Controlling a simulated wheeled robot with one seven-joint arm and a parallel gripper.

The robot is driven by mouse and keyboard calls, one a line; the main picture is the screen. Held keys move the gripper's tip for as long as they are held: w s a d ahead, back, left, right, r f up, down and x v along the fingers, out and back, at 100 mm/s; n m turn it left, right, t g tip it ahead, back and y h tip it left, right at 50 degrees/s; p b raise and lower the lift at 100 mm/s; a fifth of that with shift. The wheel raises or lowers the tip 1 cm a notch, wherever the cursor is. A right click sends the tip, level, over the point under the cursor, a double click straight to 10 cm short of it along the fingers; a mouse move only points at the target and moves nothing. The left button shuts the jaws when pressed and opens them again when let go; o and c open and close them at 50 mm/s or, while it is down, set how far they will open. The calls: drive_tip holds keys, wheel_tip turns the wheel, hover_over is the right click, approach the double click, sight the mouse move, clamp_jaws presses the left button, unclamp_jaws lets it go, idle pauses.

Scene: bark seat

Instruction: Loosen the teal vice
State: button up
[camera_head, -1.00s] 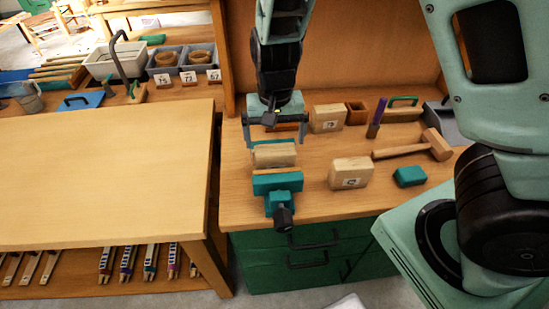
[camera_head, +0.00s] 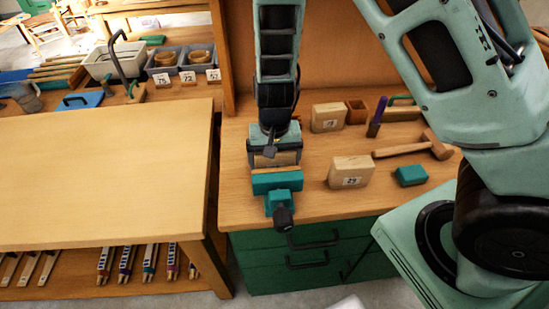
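The teal vice (camera_head: 277,183) stands near the front edge of the wooden bench, with its black screw end (camera_head: 283,217) facing the front. A pale wooden block (camera_head: 288,158) sits at the vice's back side, behind a thin wooden jaw face (camera_head: 275,170). My gripper (camera_head: 274,160) points down over this block, with its dark fingers near the block's left and right ends. My gripper hides much of the block. I cannot tell whether the fingers touch the block or stand apart from it.
Labelled wooden blocks (camera_head: 351,172) (camera_head: 328,118), a teal block (camera_head: 411,175) and a wooden mallet (camera_head: 428,146) lie to the right of the vice. A purple-handled tool (camera_head: 378,116) stands behind them. A bare wooden table (camera_head: 105,165) lies to the left, above green drawers' level.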

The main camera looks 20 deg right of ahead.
drive_tip(key=shift+c, duration=1.1)
drive_tip(key=shift+s+a+r, duration=0.1)
drive_tip(key=shift+s, duration=0.15)
drive_tip(key=o, duration=0.8)
drive_tip(key=shift+o, duration=0.2)
wheel_tip(320, 180, up, 6)
drive_tip(key=p, duration=0.6)
